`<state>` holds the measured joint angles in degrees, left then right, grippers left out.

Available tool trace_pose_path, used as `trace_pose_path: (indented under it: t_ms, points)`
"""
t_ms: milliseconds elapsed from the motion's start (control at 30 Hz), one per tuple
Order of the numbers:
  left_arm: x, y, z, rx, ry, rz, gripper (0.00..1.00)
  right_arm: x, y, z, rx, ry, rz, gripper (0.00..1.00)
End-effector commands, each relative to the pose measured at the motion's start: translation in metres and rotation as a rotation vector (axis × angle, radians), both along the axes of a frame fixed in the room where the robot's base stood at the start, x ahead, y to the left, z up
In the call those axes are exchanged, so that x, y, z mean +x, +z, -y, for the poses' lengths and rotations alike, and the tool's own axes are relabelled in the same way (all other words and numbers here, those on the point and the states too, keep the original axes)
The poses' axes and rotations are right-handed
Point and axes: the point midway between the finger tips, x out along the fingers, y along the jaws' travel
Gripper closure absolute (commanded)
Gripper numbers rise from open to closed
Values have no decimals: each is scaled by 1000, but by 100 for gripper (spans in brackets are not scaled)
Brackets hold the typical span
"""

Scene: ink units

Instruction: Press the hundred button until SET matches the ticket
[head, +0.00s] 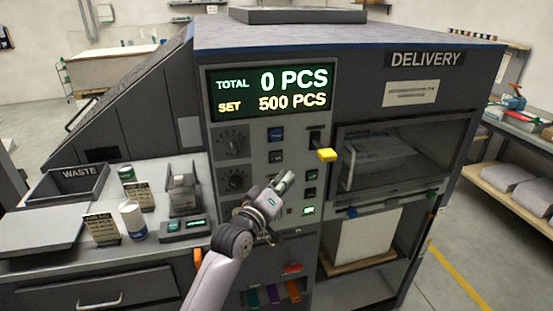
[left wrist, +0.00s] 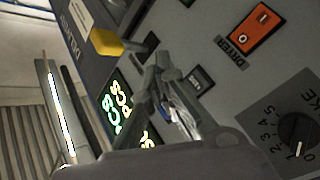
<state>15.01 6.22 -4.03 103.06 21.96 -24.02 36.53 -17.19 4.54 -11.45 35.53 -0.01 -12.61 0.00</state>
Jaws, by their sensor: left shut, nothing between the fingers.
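The display (head: 268,91) on the machine reads TOTAL 0 PCS and SET 500 PCS. A job ticket card (head: 102,228) stands on the left bench; its figures are too small to read. My left gripper (head: 285,180) is shut and empty in front of the control panel, below the blue button (head: 276,134) and a grey button (head: 275,156). In the left wrist view its fingertips (left wrist: 160,62) are close to the panel; contact cannot be told. Small dark buttons (head: 311,175) and a lit green one (head: 308,211) sit to its right. I cannot tell which is the hundred button.
A yellow-knobbed lever (head: 326,155) juts out right of the gripper. Dials (head: 235,181) are on the left of the panel. A waste bin (head: 75,182) and white jar (head: 133,220) stand on the left bench.

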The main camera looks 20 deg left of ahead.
Motion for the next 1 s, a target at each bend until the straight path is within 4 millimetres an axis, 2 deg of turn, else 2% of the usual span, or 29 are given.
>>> trace_pose_path:
  t_ms: [500, 633, 767, 900, 1000]
  points:
    - [0, 0, 0, 2, 0, 0, 100, 0, 0, 0, 0, 0, 0, 100]
    - [0, 6, 6, 100, -15, 11, 100, 0, 1, 0, 0, 0, 0, 100]
    - [-3, 19, 23, 429, -53, 44, 100, 0, 2, 0, 0, 0, 0, 100]
    - [-11, 25, 38, 937, -93, 94, 100, 0, 3, 0, 0, 0, 0, 100]
    - [-17, 24, 39, 1278, -109, 123, 100, 0, 4, 0, 0, 0, 0, 100]
